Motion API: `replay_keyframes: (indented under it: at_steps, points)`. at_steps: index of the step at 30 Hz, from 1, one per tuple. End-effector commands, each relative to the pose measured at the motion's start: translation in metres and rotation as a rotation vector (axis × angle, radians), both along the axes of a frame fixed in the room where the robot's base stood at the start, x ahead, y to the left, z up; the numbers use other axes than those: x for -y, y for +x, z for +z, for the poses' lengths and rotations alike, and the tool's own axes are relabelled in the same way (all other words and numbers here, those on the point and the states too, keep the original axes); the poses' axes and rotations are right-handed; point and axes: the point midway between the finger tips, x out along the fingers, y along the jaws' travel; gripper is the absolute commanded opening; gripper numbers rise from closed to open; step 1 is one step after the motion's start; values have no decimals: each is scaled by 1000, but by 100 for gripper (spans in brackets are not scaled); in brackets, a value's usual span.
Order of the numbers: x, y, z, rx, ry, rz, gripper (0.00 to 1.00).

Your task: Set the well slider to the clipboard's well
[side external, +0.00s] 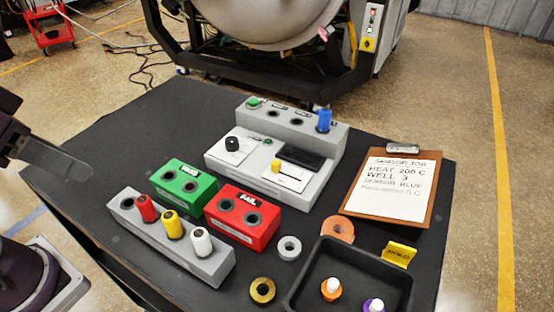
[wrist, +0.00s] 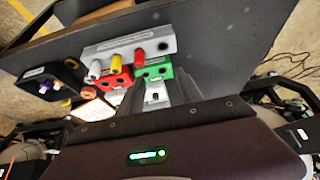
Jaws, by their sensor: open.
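The grey console (side external: 262,172) stands mid-table. My gripper (side external: 88,174) is open and empty at the far left, well apart from the slider. In the wrist view its fingers partly hide the area beyond the green block, and I cannot make out the slider.
A rear block (side external: 285,118) holds a blue sensor (side external: 324,120) at its right end. A green block (side external: 184,186), a red block (side external: 243,216) and a grey rack (side external: 172,243) with red, yellow and white sensors stand nearer. Rings and a black tray (side external: 350,258) are at front right.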

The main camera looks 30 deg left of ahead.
Motion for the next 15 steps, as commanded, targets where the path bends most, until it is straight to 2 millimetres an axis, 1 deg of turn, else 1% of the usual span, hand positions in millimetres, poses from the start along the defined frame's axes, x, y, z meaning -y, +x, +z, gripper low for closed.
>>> replay_keyframes:
  at_steps: [2,4,5,6,8,9,11,12,14,15]
  points:
    - [2,10,7,-18,-6,-3,36]
    - [9,33,22,-61,-19,-9,36]
    - [13,48,29,-88,-25,-12,36]
    - [22,71,38,-127,-34,-15,36]
    - [39,109,44,-189,-42,-18,36]
    - [52,134,43,-229,-45,-20,36]
    - [74,170,35,-289,-45,-18,36]
    - [90,191,26,-327,-42,-18,36]
    - [114,218,8,-379,-33,-15,36]
    - [129,232,-5,-407,-26,-13,36]
